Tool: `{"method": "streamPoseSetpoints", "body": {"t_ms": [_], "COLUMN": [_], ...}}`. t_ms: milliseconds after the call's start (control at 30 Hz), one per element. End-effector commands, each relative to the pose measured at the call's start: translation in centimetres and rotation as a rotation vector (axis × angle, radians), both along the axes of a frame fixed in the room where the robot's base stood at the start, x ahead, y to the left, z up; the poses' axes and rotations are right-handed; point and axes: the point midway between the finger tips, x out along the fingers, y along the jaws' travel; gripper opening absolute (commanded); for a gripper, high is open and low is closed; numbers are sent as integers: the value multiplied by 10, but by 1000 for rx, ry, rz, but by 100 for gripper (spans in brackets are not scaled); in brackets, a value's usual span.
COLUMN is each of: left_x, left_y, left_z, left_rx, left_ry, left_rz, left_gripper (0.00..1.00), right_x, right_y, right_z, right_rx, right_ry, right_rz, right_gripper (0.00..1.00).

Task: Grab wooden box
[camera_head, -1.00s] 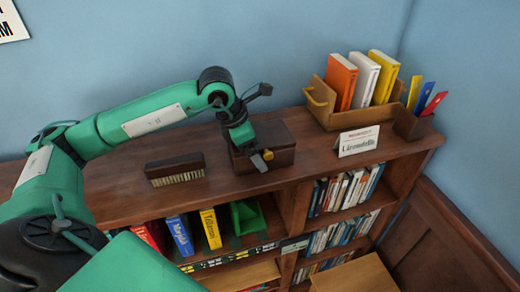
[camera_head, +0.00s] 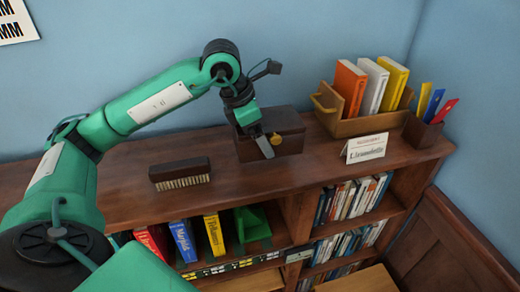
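A dark brown wooden box (camera_head: 289,129) with a round yellow knob on its front sits on top of the wood bookcase (camera_head: 240,195). My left arm reaches in from the left, and its gripper (camera_head: 266,146) points down at the front of the box. One grey finger shows in front of the box's face, beside the knob. The gripper hides part of the box's top and left front. I cannot tell whether the finger touches the box, or how far apart the fingers are. My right gripper is not in view.
A brush (camera_head: 180,174) lies left of the box. A wooden book holder (camera_head: 364,126) with several books, a white sign (camera_head: 366,148) and a pen holder (camera_head: 420,132) stand to the right. Books and a green object (camera_head: 251,224) fill shelves below. A blue wall is behind.

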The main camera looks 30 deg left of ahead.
Motion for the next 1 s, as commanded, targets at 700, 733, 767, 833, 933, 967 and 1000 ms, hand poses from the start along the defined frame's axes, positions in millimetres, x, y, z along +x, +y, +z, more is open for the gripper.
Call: {"method": "streamPoseSetpoints", "body": {"t_ms": [700,733,767,833,933,967,1000], "left_x": [1,1,1,0,0,0,0], "left_y": [0,0,0,0,0,0,0], "left_z": [130,132,134,137,140,141,141], "left_rx": [-2,-2,-2,-1,-1,-1,-1], "left_ry": [-4,-4,-4,-3,-2,-2,-2], "left_rz": [0,0,0,0,0,0,1], "left_gripper": [51,51,51,51,51,51,51], "right_x": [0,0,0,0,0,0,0], "right_y": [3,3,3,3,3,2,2], "right_z": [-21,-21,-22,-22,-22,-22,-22], "right_rx": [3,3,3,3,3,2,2], "right_ry": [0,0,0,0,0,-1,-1], "right_rz": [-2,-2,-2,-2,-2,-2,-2], "right_gripper": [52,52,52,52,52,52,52]}}
